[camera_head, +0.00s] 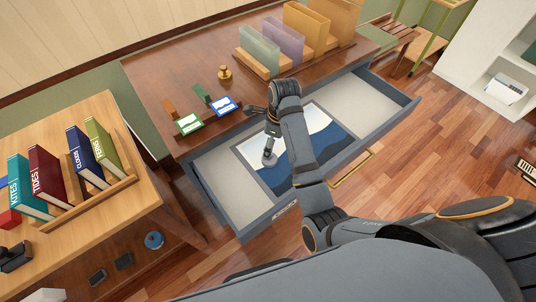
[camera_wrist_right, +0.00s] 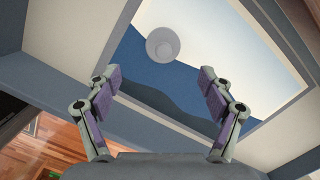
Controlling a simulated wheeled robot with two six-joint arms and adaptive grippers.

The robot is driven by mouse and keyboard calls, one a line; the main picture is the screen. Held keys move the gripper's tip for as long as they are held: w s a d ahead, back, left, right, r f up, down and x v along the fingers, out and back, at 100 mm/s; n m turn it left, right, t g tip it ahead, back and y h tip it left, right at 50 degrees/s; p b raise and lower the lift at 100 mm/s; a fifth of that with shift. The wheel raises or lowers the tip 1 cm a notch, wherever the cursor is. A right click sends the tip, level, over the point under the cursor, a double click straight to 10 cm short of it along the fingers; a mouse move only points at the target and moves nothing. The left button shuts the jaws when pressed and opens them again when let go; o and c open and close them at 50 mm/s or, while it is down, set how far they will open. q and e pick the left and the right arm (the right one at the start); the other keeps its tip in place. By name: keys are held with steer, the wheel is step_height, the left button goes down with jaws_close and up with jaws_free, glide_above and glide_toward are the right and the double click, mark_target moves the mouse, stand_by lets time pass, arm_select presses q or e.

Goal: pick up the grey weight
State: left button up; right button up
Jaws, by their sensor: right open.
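The grey weight (camera_head: 269,158) stands on a blue and white picture (camera_head: 318,137) lying in the open desk drawer (camera_head: 232,205). In the right wrist view the weight (camera_wrist_right: 163,44) shows from above as a round grey disc, beyond the fingertips and roughly centred between them. My right gripper (camera_head: 264,120) is over the drawer, close to the weight on its far side in the head view. In the wrist view its fingers (camera_wrist_right: 157,80) are spread and nothing is between them. I cannot tell the exact height gap. My left gripper is not in view.
The brown desk (camera_head: 160,85) holds a brass object (camera_head: 224,72), two small card stands (camera_head: 189,124) and a file rack (camera_head: 275,50) behind the drawer. Drawer walls surround the picture. A wooden table with books (camera_head: 48,172) stands at the left.

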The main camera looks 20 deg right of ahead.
step_height(320, 180, down, 3)
steer(key=shift+a+f, duration=0.1)
steer(key=shift+a, duration=0.05)
steer(key=f, duration=0.2)
steer(key=shift+w+f, duration=0.25)
steer(key=shift+f, duration=0.05)
steer(key=f, duration=0.2)
steer(key=shift+w+f, duration=0.2)
steer(key=shift+f, duration=0.1)
steer(key=shift+w+f, duration=0.1)
steer(key=shift+f, duration=0.3)
steer(key=shift+c, duration=0.5)
steer(key=c, duration=1.5)
jaws_close()
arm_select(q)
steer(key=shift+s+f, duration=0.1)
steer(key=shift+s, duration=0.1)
arm_select(e)
steer(key=shift+r, duration=0.1)
steer(key=shift+r, duration=0.1)
